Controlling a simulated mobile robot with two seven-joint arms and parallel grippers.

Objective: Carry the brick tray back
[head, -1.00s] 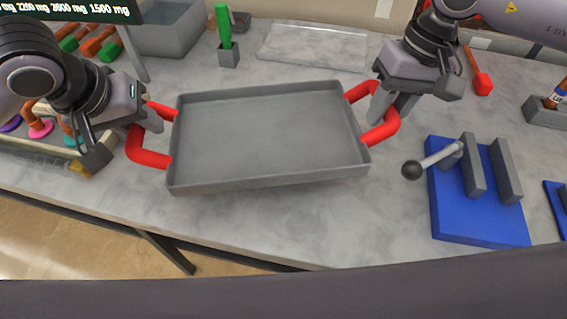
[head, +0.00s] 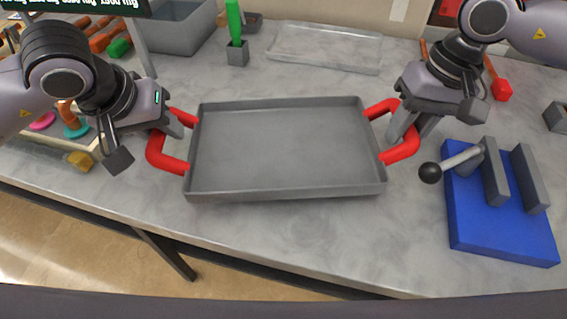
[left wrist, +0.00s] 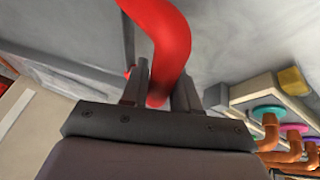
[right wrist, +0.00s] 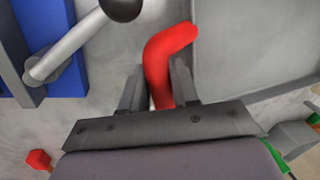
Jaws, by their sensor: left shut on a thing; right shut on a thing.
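The brick tray (head: 288,150) is a shallow grey rectangular tray with a red handle at each end. It looks empty and about level, over the grey table; I cannot tell whether it touches the table. My left gripper (head: 168,128) is shut on the left red handle (head: 170,162), which also shows between its fingers in the left wrist view (left wrist: 165,50). My right gripper (head: 398,132) is shut on the right red handle (head: 402,150), also seen between the fingers in the right wrist view (right wrist: 160,65).
A blue fixture (head: 500,220) with grey plates and a black-knobbed lever (head: 430,172) stands close right of the tray. Behind are a clear tray (head: 325,45), a grey bin (head: 180,28) and a green-handled tool (head: 235,25). Coloured pegs (head: 72,125) stand at left.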

